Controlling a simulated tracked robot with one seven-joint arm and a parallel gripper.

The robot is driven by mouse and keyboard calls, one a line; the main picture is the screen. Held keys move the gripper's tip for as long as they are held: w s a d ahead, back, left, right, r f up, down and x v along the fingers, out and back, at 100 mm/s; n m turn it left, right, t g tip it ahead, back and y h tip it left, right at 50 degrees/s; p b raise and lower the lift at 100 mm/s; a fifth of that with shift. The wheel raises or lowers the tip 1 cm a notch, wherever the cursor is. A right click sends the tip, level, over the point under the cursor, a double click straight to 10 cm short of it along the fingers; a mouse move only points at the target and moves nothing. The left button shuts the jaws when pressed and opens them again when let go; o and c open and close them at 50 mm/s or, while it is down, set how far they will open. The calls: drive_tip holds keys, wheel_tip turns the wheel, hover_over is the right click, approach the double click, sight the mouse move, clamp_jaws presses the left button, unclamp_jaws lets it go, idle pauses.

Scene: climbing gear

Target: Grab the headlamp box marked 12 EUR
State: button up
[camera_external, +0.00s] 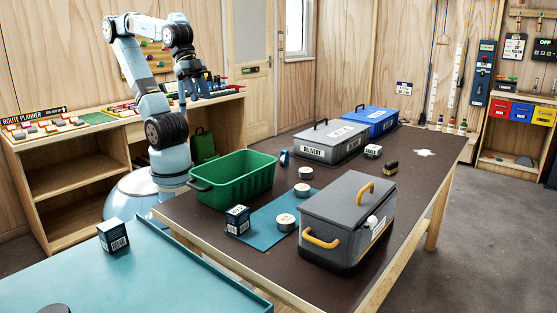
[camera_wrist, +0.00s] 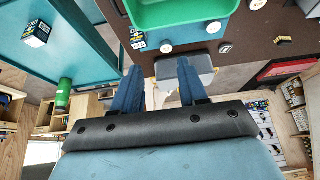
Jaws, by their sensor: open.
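Two small dark boxes with white and yellow printing could be the headlamp box; no price is readable on either. One box (camera_external: 237,220) stands on the teal mat (camera_external: 262,226) on the brown table. My gripper (camera_external: 193,94) is raised, open and empty, beyond the brown table and well away from both boxes. Its fingers show in the wrist view (camera_wrist: 161,78).
A green crate (camera_external: 233,181) stands beside the mat. A grey lidded box with yellow handles (camera_external: 345,225) stands right of it. Round tins (camera_external: 285,221), a brush (camera_external: 391,168), a grey delivery box (camera_external: 330,145) and a blue box (camera_external: 376,121) occupy the brown table.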

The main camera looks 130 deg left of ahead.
drive_tip(key=shift+o, duration=0.2)
drive_tip(key=o, duration=0.6)
drive_tip(key=shift+o, duration=0.2)
